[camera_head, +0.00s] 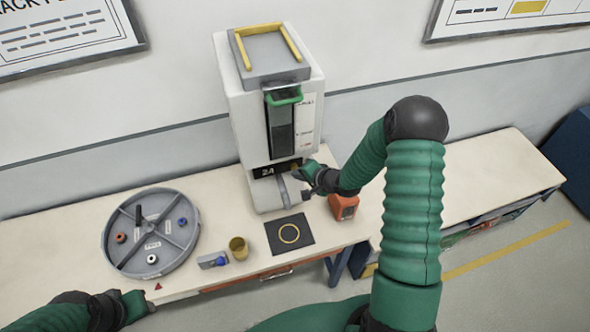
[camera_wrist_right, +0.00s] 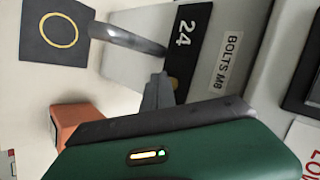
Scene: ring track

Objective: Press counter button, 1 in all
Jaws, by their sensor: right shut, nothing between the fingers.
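The white dispenser (camera_head: 245,125) stands on the bench and bears a dark number plate (camera_head: 265,171). In the right wrist view the plate (camera_wrist_right: 184,45) reads 24, beside a label "BOLTS M8". A small yellow patch (camera_wrist_right: 176,83) shows on the plate right at my fingertips; the fingers partly hide it, and I cannot tell whether they touch it. My right gripper (camera_head: 297,178) is shut and empty at the dispenser's lower front. It also shows in the right wrist view (camera_wrist_right: 160,88). My left gripper (camera_head: 138,302) is low at the left by the bench's front edge; its jaws are unclear.
A round grey divided tray (camera_head: 126,260) with several small parts lies at the left. A yellow-brown cup (camera_head: 238,248), a small grey block with a blue piece (camera_head: 212,261) and a dark mat with a yellow ring (camera_head: 275,237) lie in front. An orange object (camera_head: 343,207) stands right of the dispenser.

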